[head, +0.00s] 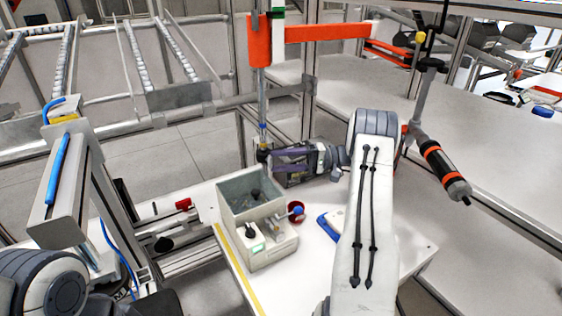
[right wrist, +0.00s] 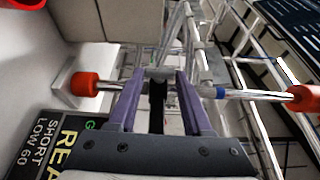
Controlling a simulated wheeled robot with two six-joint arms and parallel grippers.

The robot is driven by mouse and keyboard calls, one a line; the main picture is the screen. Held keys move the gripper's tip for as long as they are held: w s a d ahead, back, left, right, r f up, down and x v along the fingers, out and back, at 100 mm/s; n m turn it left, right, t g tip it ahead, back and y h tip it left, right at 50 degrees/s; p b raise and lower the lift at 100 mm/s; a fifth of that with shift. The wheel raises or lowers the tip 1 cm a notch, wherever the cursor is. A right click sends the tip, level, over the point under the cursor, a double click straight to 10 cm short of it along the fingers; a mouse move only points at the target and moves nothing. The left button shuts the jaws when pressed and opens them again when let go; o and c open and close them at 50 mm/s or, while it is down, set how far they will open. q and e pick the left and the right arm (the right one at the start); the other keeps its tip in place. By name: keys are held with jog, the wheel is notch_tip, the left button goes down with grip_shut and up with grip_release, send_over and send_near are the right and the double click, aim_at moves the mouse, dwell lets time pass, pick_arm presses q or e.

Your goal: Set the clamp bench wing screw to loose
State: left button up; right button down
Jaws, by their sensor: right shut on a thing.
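My right gripper (head: 270,158) reaches left from its white arm to the lower end of an upright rod (head: 262,108) with a blue ring. In the right wrist view, the purple fingers of my right gripper (right wrist: 160,78) are shut on a small grey piece on this rod, which looks like the wing screw (right wrist: 158,72). The rod (right wrist: 250,95) lies across that view, with a red part at each end. The fingers hide some of the held piece, and its turn angle cannot be told. My left gripper is not in view.
A grey open box (head: 252,190) with a black-knobbed front unit (head: 268,240) stands on the white bench just below my right gripper. A red-and-blue round part (head: 296,212) sits beside it. An orange beam (head: 328,32) is above. A black-and-orange tool (head: 445,170) hangs at the right.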

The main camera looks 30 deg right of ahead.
jog(key=shift+c, duration=1.6)
grip_release()
jog(key=shift+r, duration=0.1)
